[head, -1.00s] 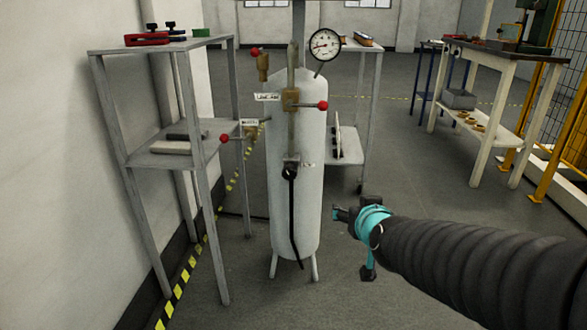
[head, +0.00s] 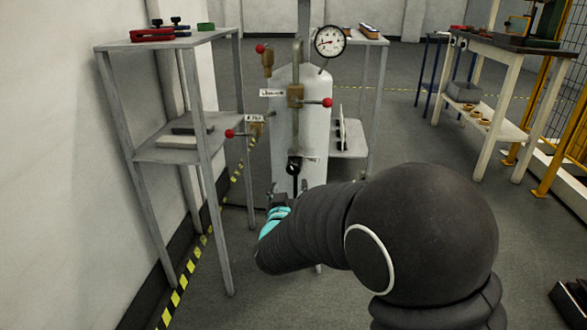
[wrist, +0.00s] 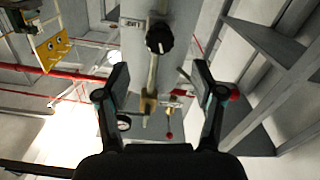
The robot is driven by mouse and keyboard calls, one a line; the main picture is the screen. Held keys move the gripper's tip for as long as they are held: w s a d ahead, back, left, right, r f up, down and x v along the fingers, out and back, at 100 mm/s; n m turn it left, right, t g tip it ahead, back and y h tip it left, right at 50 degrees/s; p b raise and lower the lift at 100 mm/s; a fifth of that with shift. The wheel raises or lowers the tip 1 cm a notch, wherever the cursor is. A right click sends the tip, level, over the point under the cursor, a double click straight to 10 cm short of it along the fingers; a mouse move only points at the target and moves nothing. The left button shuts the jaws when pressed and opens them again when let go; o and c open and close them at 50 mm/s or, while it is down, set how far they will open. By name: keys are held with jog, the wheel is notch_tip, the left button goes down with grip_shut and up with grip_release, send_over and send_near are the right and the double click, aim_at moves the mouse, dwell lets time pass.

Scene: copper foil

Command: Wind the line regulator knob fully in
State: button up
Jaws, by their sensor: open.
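The black knob (head: 294,166) sits low on the upright pipe in front of the white tank (head: 314,120), with a small white label beside it. In the wrist view the round knob (wrist: 159,38), with a pale mark on it, lies ahead, beyond the fingertips and roughly centred between them. My gripper (wrist: 160,76) is open with nothing between its fingers. In the head view my gripper (head: 281,203) is just below the knob, partly hidden by my arm, which covers the tank's lower part. I see no contact with the knob.
Red-ball levers (head: 327,102) and a pressure gauge (head: 330,41) are on the pipework above. A grey shelf stand (head: 185,152) is close on the left. A workbench (head: 507,58) stands at the right. The floor between is open.

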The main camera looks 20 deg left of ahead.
aim_at(293, 171)
jog(key=x, duration=1)
jog(key=shift+w, duration=0.25)
jog(key=c, duration=1.1)
